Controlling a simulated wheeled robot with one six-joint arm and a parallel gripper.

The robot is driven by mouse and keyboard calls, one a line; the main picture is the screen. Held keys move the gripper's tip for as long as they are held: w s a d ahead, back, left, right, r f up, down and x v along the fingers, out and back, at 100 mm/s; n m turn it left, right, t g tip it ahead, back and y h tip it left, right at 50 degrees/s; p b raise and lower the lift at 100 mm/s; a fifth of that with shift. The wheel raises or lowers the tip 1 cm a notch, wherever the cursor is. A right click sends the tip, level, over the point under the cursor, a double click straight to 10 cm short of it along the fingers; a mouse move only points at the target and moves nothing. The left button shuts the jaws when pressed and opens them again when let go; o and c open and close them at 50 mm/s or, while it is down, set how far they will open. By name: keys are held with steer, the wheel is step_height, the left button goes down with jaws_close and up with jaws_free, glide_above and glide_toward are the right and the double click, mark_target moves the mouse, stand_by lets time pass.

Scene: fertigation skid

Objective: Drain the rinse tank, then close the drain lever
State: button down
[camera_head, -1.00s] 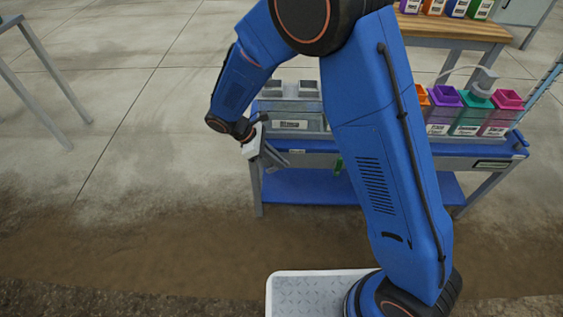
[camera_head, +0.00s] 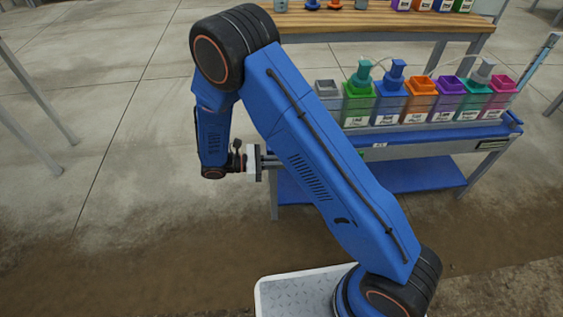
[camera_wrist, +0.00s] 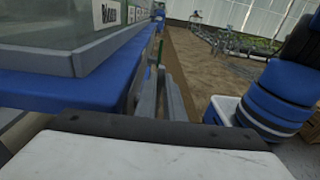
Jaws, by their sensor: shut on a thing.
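The rinse tank (camera_wrist: 85,25), a clear grey box with a partly cut-off white label, stands on the blue bench at the upper left of the wrist view. A thin green piece stands just beyond the fingertips.
Several coloured containers (camera_head: 405,105) stand along the blue bench (camera_head: 420,174). A wooden table (camera_head: 385,18) is behind it. A metal frame (camera_head: 35,90) stands at the far left. The floor between frame and bench is clear.

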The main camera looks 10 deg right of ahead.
steer(key=shift+a+f+h, duration=0.15)
steer(key=shift+h, duration=0.25)
steer(key=c, duration=1.9)
jaws_free()
steer(key=shift+o, duration=0.2)
steer(key=shift+a, duration=0.15)
steer(key=a, duration=1.7)
steer(key=shift+w, duration=0.3)
steer(key=shift+a, duration=0.1)
